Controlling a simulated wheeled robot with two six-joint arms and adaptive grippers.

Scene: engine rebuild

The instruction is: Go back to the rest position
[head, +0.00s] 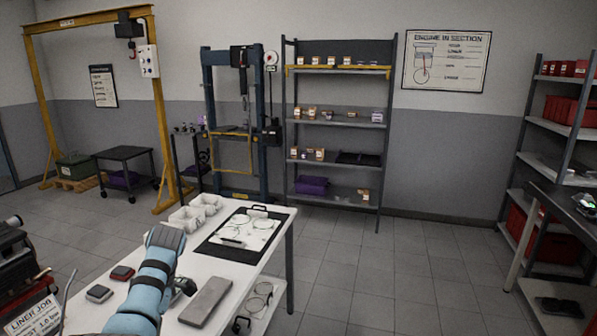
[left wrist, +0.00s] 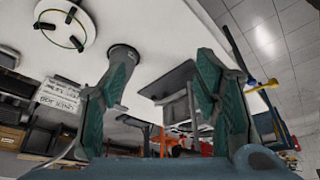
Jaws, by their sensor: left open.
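My left arm (head: 150,285) rises over the white table (head: 262,262) in the head view; its gripper cannot be made out clearly there. In the left wrist view my left gripper (left wrist: 163,75) is open. Its two teal-padded fingers stand well apart, with no object held between them. A grey flat panel (left wrist: 172,78) shows in the background between the fingers. My right gripper is not in view.
The table carries a black-edged mat (head: 231,253), white bins (head: 186,218), a grey slab (head: 206,301) and small red and grey pads. A red cart stands at left. A press (head: 233,125) and shelves stand behind. The floor (head: 380,280) on the right is mostly clear.

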